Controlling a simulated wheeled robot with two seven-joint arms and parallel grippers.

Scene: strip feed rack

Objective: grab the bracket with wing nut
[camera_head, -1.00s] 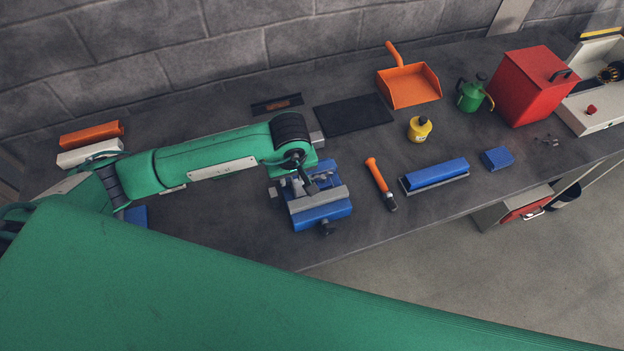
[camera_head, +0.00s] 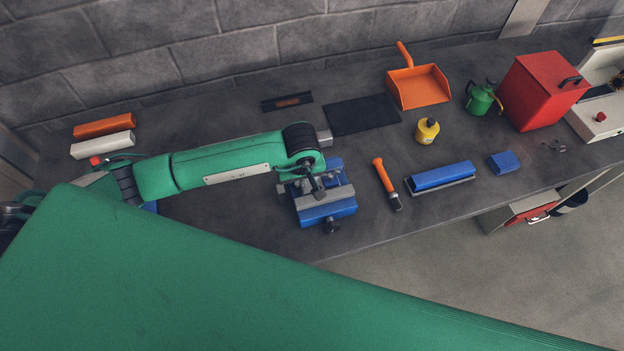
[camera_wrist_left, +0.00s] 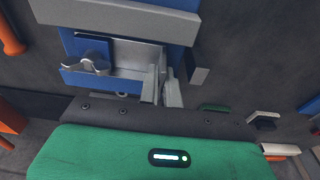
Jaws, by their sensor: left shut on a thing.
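The bracket with wing nut (camera_wrist_left: 136,58) lies in a blue vise (camera_wrist_left: 190,28). In the left wrist view it shows as a grey metal plate, with a silver wing nut (camera_wrist_left: 86,66) on a blue block at its left. My left gripper (camera_wrist_left: 162,82) is shut on the plate's right end, with its fingers close together. In the head view my left gripper (camera_head: 316,188) is over the blue vise (camera_head: 328,212), and the hand hides most of the bracket. My right gripper is not in view.
Right of the vise are an orange-handled tool (camera_head: 385,180), a blue bar (camera_head: 442,176) and a small blue block (camera_head: 505,162). Behind stand a yellow bottle (camera_head: 427,131), an orange dustpan (camera_head: 418,88) and a red box (camera_head: 535,92). The bench front edge is close to the vise.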

